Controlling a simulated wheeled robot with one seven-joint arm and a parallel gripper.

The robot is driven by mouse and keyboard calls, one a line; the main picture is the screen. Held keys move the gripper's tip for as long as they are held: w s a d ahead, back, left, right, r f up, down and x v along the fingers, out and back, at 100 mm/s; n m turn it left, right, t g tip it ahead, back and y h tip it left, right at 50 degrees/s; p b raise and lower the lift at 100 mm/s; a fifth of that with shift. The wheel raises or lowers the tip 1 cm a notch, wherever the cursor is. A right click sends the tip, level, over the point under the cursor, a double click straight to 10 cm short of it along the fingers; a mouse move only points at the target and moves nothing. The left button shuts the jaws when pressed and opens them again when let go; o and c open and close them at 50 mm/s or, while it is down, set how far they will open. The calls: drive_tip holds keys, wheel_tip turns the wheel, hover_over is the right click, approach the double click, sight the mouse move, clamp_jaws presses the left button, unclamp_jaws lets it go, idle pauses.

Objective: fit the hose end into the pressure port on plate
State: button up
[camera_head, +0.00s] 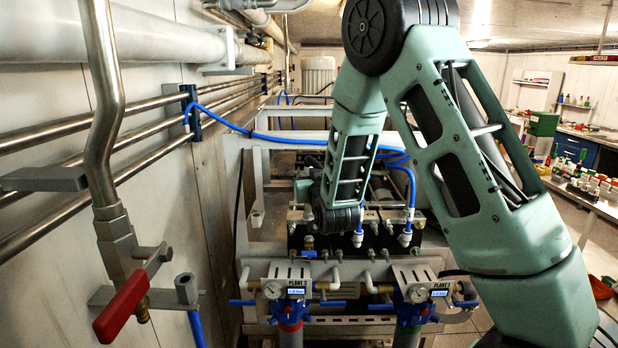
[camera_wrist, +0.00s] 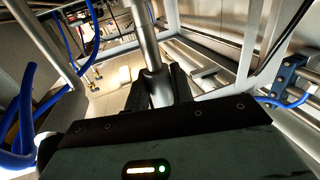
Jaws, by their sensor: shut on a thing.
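In the wrist view, the dark fingers of my gripper (camera_wrist: 160,86) are shut on a steel cylindrical piece (camera_wrist: 151,52). I cannot tell whether this piece is the hose end. In the head view my arm reaches down behind the gauge panel (camera_head: 345,266), and my gripper is hidden there. A blue hose (camera_head: 262,136) runs from the wall pipes toward the machine. I cannot pick out the pressure port for certain.
Steel pipes (camera_head: 60,133) run along the left wall, with a red-handled valve (camera_head: 122,306) in front. Blue-handled valves (camera_head: 338,303) and gauges line the panel. A white frame (camera_head: 257,190) encloses the machine. In the wrist view, thick blue hoses (camera_wrist: 24,105) lie at left.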

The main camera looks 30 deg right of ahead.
drive_tip(key=shift+f+b, duration=0.6)
drive_tip(key=shift+b, duration=0.1)
drive_tip(key=o, duration=0.9)
